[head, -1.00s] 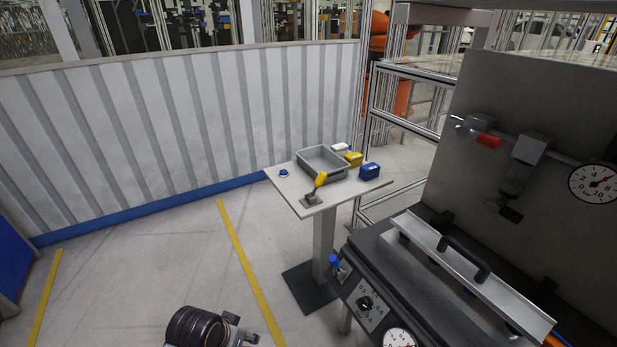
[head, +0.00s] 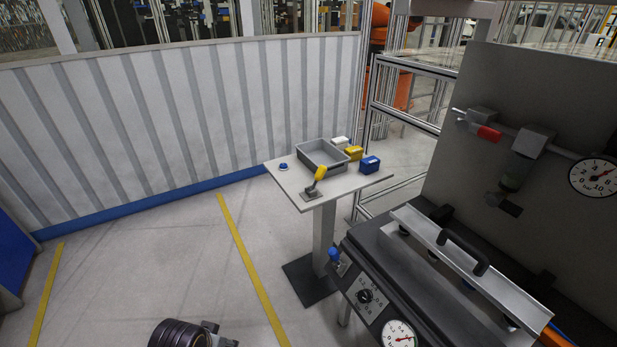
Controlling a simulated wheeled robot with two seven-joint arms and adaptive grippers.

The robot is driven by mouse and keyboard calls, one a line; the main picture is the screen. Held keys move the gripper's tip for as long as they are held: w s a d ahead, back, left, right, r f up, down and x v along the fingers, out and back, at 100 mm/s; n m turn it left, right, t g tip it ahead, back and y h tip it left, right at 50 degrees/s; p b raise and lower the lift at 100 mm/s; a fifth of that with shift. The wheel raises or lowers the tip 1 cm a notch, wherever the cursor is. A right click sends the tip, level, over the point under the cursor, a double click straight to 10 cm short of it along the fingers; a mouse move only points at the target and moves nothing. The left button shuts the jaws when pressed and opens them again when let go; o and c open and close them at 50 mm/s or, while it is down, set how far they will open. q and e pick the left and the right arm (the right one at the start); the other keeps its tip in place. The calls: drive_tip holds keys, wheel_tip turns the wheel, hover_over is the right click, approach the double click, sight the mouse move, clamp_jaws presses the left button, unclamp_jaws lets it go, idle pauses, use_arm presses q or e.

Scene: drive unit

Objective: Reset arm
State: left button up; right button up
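One of my arms (head: 182,334) shows only as a dark ribbed link with a grey part at the bottom edge, left of centre. No gripper fingers show in the head view, so neither gripper can be judged. The drive unit station (head: 400,290) stands at the right, with a black-handled cover, a knob and a gauge on its front panel.
A small pedestal table (head: 300,198) holds a grey bin (head: 322,157), a yellow-handled lever (head: 318,180), a blue button (head: 283,166) and small blue, yellow and white boxes. A ribbed wall (head: 180,120) closes the back. Floor with yellow lines is clear at left.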

use_arm(q)
drive_tip(key=s+a+f+g, duration=0.1)
drive_tip(key=s+f, duration=0.1)
drive_tip(key=f, duration=1.4)
drive_tip(key=s+f, duration=0.2)
drive_tip(key=f, duration=1.4)
drive_tip(key=s+a+f, duration=0.2)
drive_tip(key=s+f, duration=0.7)
drive_tip(key=s, duration=0.1)
drive_tip(key=s+a+f+g, duration=0.1)
drive_tip(key=s+a+f, duration=0.1)
drive_tip(key=s+f, duration=0.7)
drive_tip(key=shift+s+a+f+m, duration=0.15)
drive_tip(key=shift+s+a+m, duration=0.2)
drive_tip(key=shift+s, duration=0.7)
